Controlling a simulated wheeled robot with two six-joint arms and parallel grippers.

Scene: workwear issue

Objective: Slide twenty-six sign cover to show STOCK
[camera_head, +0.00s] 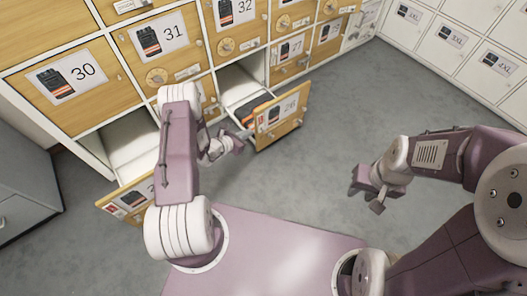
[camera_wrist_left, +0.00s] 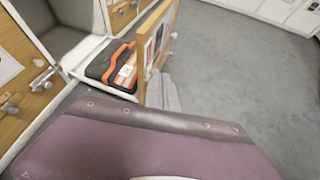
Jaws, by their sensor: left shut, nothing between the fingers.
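The open drawer numbered 26 has a wooden front (camera_head: 280,121) with a pictured label, right of centre in the head view. A small sign with a red patch (camera_head: 260,120) sits at the left of that front; its cover and wording are too small to make out. In the left wrist view the drawer front (camera_wrist_left: 160,40) is seen nearly edge-on. My left gripper (camera_head: 244,139) is shut and empty, close to the left end of the front; I cannot tell if it touches. It also shows in the left wrist view (camera_wrist_left: 166,88). My right gripper (camera_head: 369,192) hangs over the floor, away from the drawer.
A black and orange case (camera_wrist_left: 118,65) lies in the open drawer. Another open drawer front (camera_head: 125,205) juts out at lower left. Closed wooden fronts such as number 31 (camera_head: 150,50) rise behind. White lockers (camera_head: 455,50) stand at upper right. The grey floor (camera_head: 330,130) between is clear.

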